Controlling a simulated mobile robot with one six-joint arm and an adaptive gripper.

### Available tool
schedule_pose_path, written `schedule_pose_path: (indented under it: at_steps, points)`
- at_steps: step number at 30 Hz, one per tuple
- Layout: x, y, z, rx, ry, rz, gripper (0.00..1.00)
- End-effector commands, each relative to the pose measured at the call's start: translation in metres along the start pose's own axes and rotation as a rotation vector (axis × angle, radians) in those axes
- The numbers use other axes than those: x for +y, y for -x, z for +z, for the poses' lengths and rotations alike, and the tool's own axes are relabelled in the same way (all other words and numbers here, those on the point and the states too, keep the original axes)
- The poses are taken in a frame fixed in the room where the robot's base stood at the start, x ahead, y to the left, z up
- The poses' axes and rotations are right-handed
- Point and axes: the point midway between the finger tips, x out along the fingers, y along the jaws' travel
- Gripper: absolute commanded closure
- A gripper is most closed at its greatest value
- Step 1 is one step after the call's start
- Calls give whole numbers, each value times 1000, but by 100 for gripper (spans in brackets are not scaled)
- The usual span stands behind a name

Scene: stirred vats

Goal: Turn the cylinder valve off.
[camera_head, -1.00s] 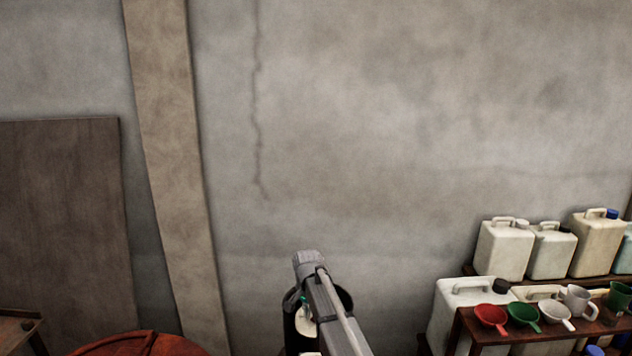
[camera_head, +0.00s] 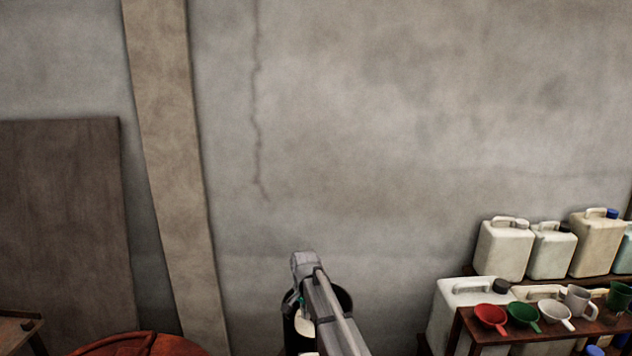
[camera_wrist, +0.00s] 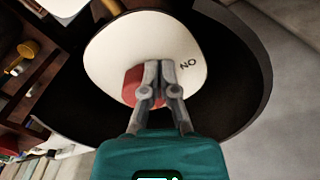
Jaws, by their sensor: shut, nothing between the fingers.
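In the wrist view a round white plate (camera_wrist: 110,48) sits inside a dark, round, open-topped shroud (camera_wrist: 262,88). The plate carries letters that read "NO" in this picture, which is "ON" seen upside down. A red part (camera_wrist: 131,86), seemingly the valve's handle, shows on the plate at the left of my fingers; the rest of it is hidden behind them. My gripper (camera_wrist: 160,68) is shut and empty, its tips over the plate beside the red part. Whether they touch is unclear. In the head view my arm hides most of the shroud (camera_head: 345,299).
In the head view, white jugs (camera_head: 503,250) and a shelf with coloured scoops (camera_head: 491,317) stand at the right. A red round top (camera_head: 140,345) is at the lower left. A bare concrete wall (camera_head: 420,130) rises behind.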

Motion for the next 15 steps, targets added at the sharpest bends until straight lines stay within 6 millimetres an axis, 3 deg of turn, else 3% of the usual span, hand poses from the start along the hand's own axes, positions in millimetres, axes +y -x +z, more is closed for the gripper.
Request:
schedule_pose_path:
  at_steps: [15]
  points:
    - [0,40,0,-1,0,0,100]
